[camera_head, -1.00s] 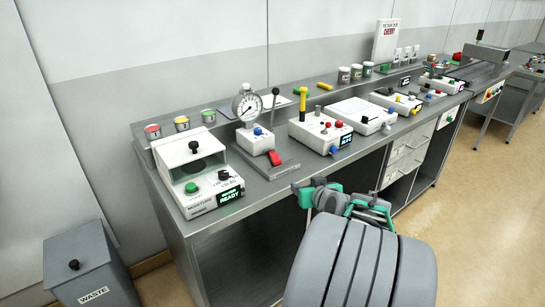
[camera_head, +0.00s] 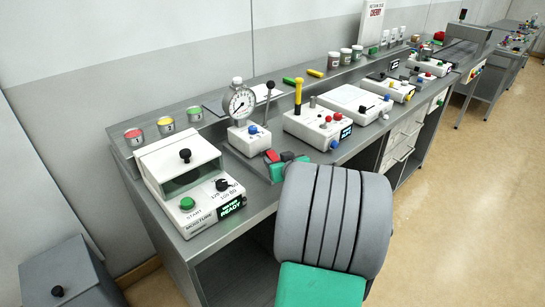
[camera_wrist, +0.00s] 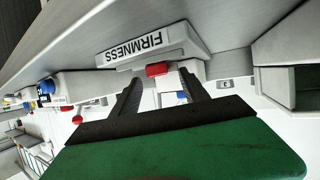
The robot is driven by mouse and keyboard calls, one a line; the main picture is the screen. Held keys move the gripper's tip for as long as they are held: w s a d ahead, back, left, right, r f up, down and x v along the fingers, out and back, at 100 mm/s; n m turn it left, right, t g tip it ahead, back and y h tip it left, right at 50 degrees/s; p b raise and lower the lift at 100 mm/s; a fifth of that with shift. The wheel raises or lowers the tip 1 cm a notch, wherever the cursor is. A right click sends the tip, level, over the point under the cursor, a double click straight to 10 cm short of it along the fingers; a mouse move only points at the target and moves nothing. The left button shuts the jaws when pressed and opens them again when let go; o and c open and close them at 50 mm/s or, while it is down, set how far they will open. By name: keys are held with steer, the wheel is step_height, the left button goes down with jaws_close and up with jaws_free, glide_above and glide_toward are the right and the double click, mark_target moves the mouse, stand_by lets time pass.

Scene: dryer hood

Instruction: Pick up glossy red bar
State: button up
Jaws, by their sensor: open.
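My gripper (camera_wrist: 160,84) is open, with one dark finger on either side of the bar in the picture. I cannot tell whether the fingers touch it. In the head view my gripper (camera_head: 287,157) is beside the bar, and my arm hides most of it.
The moisture unit (camera_head: 190,185) with a glass hood stands left. A white box with a yellow-handled lever (camera_head: 318,125) stands close on the right. Several small cups (camera_head: 165,125) line the back shelf. A grey waste bin (camera_head: 65,275) stands on the floor at left.

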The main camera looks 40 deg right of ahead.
mark_target(274, 157)
steer(key=x, duration=0.3)
steer(key=shift+w+d+f, duration=0.1)
jaws_close()
stand_by(0.4)
